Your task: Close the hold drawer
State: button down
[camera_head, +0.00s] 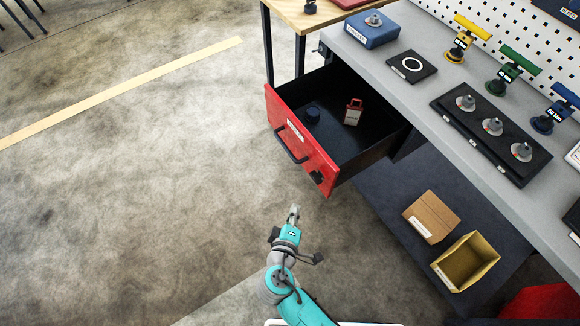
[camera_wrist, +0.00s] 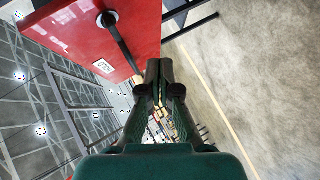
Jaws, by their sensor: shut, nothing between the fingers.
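The hold drawer (camera_head: 300,140) has a red front with a dark bar handle (camera_head: 289,144) and stands pulled out from under the grey workbench. Inside it lie a small dark blue round object (camera_head: 313,114) and a tag with a red top (camera_head: 353,112). My gripper (camera_head: 294,213) is shut and empty, in front of the drawer and below its near corner in the head view. In the wrist view the closed fingertips (camera_wrist: 159,68) are near the lower edge of the red front (camera_wrist: 95,30). I cannot tell whether they touch it.
The grey workbench (camera_head: 440,80) carries a blue box, a black tray with several knobs and coloured stands. A lower shelf (camera_head: 395,190) holds a cardboard box (camera_head: 431,217) and an open yellow bin (camera_head: 466,262). The floor left of the drawer is clear, with a yellow line.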

jog(key=w+a+r+t+h, duration=0.1)
jog(key=w+a+r+h, duration=0.1)
jog(key=a+r, duration=0.5)
jog(key=d+f+x, duration=0.1)
jog(key=x, duration=1.1)
jog(key=shift+d+f, duration=0.15)
jog(key=shift+f, duration=0.1)
